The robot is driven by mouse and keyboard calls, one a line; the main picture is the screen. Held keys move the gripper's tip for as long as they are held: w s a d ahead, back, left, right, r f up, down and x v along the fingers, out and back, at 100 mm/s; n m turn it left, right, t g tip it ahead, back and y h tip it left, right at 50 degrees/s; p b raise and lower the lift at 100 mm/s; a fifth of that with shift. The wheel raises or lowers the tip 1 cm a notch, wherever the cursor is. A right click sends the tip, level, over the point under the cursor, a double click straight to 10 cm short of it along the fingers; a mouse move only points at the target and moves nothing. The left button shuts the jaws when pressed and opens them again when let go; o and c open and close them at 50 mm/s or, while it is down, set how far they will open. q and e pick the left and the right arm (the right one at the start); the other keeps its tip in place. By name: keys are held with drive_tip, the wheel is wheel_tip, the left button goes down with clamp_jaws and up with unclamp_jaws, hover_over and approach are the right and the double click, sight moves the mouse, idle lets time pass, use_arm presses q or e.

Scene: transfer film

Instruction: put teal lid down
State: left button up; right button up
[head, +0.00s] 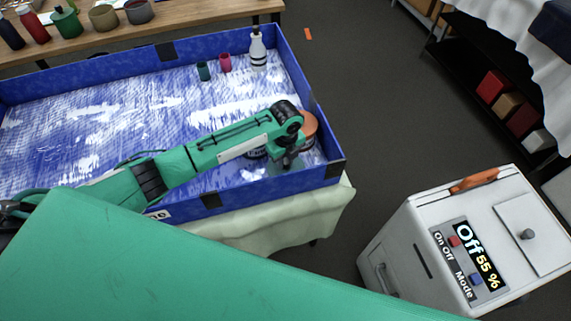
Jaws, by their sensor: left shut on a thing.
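My left gripper (289,160) is at the right end of the blue-walled tray (330,175), pointing down near its front right corner. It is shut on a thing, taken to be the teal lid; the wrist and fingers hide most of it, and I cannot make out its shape. I cannot tell whether it touches the tray floor. A round orange-brown object (310,122) shows just behind the wrist, partly hidden. A dark, striped object (256,154) shows partly below the arm. My right gripper is not in view.
At the tray's back stand a small teal cup (204,71), a magenta cup (225,63) and a white bottle (258,50). A white machine (450,240) with a display stands at the right. A wooden table (170,32) with containers is behind.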

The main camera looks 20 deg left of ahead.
sight(286, 161)
use_arm(q)
wheel_tip(286, 161, down, 3)
drive_tip(key=shift+s+f, duration=0.1)
drive_tip(key=shift+f, duration=0.25)
drive_tip(key=o, duration=1)
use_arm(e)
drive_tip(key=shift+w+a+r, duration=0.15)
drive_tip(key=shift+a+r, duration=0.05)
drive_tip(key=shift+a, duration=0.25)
use_arm(q)
drive_tip(key=shift+r, duration=0.55)
wheel_tip(286, 161, up, 10)
drive_tip(key=shift+r+b, duration=0.25)
drive_tip(key=shift+b, duration=0.4)
drive_tip(key=shift+r, duration=0.35)
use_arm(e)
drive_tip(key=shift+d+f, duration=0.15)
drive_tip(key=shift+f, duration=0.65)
